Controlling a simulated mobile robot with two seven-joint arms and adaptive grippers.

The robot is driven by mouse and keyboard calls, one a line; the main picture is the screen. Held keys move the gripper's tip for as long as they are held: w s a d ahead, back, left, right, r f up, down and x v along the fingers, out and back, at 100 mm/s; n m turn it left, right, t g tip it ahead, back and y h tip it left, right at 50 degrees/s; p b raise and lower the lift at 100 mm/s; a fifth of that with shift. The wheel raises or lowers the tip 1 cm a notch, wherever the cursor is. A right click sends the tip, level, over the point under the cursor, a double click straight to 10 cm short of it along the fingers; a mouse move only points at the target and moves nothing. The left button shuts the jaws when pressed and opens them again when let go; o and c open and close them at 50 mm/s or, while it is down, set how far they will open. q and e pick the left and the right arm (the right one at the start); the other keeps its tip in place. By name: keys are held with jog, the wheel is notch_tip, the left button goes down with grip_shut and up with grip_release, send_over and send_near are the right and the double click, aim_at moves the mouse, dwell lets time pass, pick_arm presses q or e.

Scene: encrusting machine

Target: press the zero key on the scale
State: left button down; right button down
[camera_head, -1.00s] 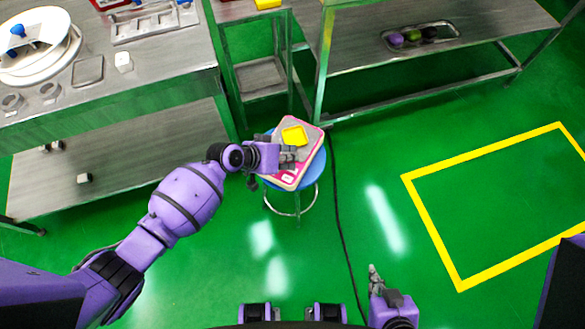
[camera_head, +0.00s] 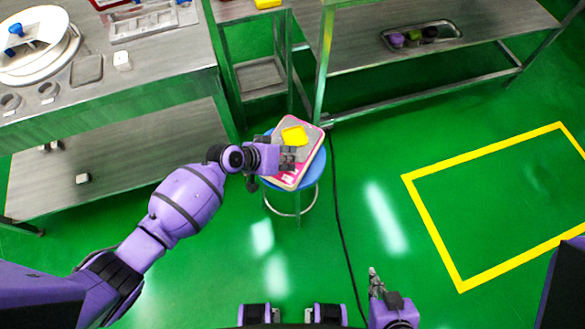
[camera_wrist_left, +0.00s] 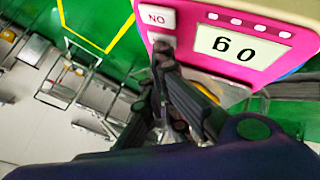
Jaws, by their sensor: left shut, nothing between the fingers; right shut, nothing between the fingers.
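The pink scale (camera_head: 313,157) with a grey top lies on a round blue stool (camera_head: 314,174). A yellow item (camera_head: 294,136) sits on its top. My left gripper (camera_head: 289,158) is shut and empty over the scale's front panel. In the left wrist view the pink panel (camera_wrist_left: 285,68) shows upside down, with a lit display (camera_wrist_left: 237,52) and a white ON key (camera_wrist_left: 157,19). The shut fingertips (camera_wrist_left: 163,48) are at a pale key beside the ON key and partly hide it; I cannot tell whether they touch it. My right gripper (camera_head: 374,280) is shut and empty, low over the floor.
A steel table (camera_head: 150,84) stands at the left, and another steel table (camera_head: 480,48) with a small tray of items stands at the back right. A black cable (camera_head: 339,220) runs along the floor. The green floor inside the yellow outline (camera_head: 430,222) is clear.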

dwell(0.3)
pick_arm(q)
jog(key=shift+r+p, duration=0.6)
jog(key=shift+r, duration=0.1)
pick_arm(e)
jog(key=shift+w+r, duration=0.45)
jog(key=shift+r, duration=0.25)
